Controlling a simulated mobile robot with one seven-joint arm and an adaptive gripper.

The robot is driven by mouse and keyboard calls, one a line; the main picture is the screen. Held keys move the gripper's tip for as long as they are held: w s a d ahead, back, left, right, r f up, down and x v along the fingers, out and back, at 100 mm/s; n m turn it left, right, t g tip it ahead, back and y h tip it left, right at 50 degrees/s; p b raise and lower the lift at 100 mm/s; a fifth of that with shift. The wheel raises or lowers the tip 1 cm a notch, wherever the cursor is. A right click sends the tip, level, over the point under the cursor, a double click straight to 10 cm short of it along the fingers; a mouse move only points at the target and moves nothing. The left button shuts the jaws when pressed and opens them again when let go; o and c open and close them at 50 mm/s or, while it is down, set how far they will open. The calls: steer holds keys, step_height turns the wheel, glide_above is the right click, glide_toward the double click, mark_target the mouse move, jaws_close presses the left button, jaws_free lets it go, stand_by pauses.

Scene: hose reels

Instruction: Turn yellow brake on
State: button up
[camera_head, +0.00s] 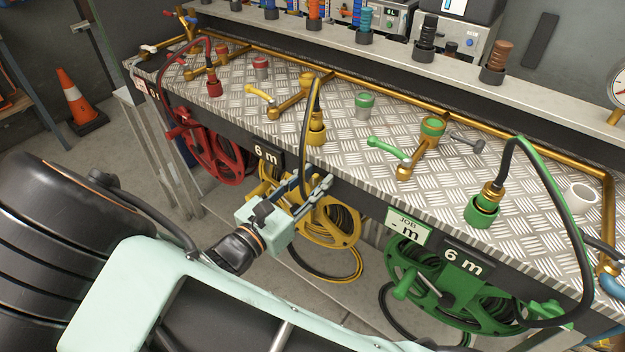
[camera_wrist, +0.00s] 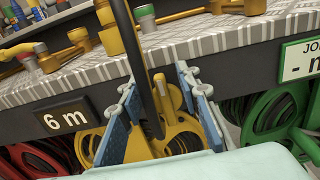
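The yellow hose reel (camera_head: 338,228) hangs under the front edge of the bench. It also shows in the wrist view (camera_wrist: 183,135), where a short upright yellow lever-like part (camera_wrist: 160,88) stands between my fingers. I cannot tell for certain whether this part is the brake. My gripper (camera_head: 314,186) is in front of the reel, just below the bench edge, and hides part of it. In the wrist view my gripper (camera_wrist: 155,85) is open, with its two blue-grey fingers apart on either side of the yellow part and the black hose. Contact is not clear.
A black hose (camera_wrist: 137,60) hangs from the yellow fitting (camera_head: 317,132) over the bench edge, close to my gripper. The red reel (camera_head: 208,150) is to the left and the green reel (camera_head: 462,290) to the right. The 6 m plate (camera_wrist: 66,120) is left of my fingers.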

jaws_close()
